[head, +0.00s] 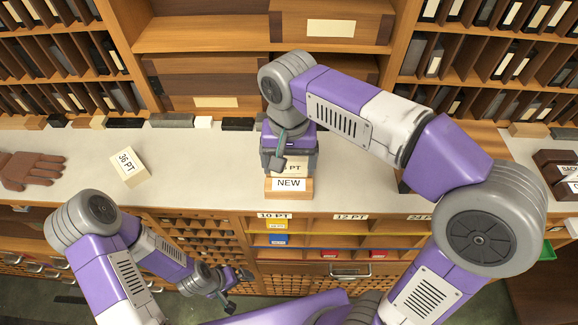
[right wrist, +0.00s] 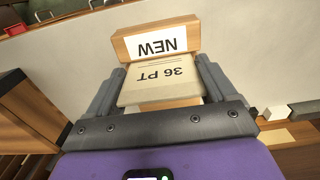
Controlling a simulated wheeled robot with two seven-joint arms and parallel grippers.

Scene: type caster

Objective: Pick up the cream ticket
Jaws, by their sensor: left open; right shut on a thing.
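A cream ticket (right wrist: 160,82) with "36 PT" printed on it sits between the two fingers of my right gripper (right wrist: 161,74) in the right wrist view. The gripper is shut on it. In the head view the ticket (head: 295,168) is partly hidden by my right gripper (head: 289,162), just behind a wooden block (head: 289,194) with a "NEW" label. I cannot tell whether the ticket touches that block. My left gripper (head: 237,291) is open and empty, low in front of the counter.
Another cream block (head: 130,168) marked "36 PT" lies on the pale counter (head: 205,165) at left, beside a brown glove (head: 30,171). Shelves stand behind. Labelled compartments with a yellow box (head: 278,225) and blue box (head: 278,239) are below. The counter's left middle is clear.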

